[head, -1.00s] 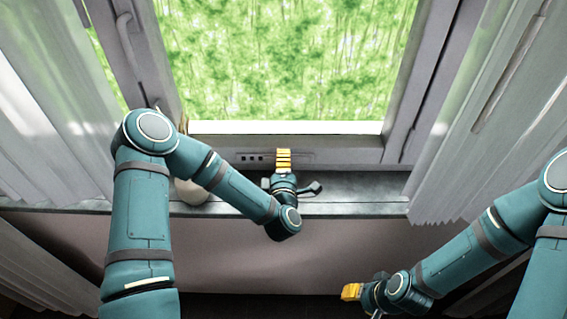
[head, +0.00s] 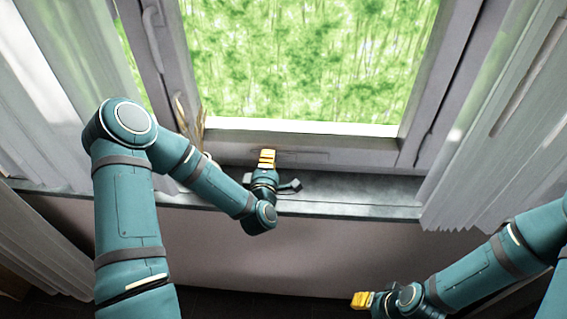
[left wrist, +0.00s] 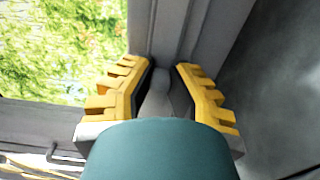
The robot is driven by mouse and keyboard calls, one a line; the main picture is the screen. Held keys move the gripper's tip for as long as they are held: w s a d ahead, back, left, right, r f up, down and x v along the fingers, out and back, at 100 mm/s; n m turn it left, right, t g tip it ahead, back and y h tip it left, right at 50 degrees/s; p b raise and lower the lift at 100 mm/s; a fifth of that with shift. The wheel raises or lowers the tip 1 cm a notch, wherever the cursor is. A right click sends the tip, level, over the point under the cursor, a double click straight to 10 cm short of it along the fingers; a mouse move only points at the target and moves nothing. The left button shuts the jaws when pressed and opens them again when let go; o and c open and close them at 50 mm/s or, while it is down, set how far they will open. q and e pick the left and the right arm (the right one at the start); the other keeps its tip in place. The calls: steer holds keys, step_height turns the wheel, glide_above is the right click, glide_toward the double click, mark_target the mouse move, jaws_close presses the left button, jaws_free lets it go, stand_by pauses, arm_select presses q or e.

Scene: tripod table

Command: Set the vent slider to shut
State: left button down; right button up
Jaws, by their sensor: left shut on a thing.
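The vent (head: 297,154) is a low grey strip on the bottom rail of the window frame. My left gripper (head: 267,157) is at its left part and hides the slider and any slots in the head view. In the left wrist view my left gripper (left wrist: 162,90) has its yellow fingers on either side of a pale grey piece (left wrist: 160,82), which looks like the slider's knob, and is shut on it. The slider's exact position along the vent is hidden. My right gripper (head: 362,300) is low, well away from the window, and its finger gap cannot be made out.
The grey sill (head: 350,190) runs below the frame and is clear to the right of my left gripper. A dried plant (head: 188,125) stands at the left, partly behind my left arm. Pale curtains hang at the left (head: 40,110) and right (head: 480,150). A window handle (head: 152,35) is at upper left.

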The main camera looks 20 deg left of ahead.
arm_select(q)
steer(key=shift+a, duration=0.2)
steer(key=c, duration=0.9)
jaws_free()
steer(key=shift+a, duration=0.1)
steer(key=shift+s+d, duration=0.2)
steer(key=shift+s, duration=0.05)
steer(key=v, duration=0.7)
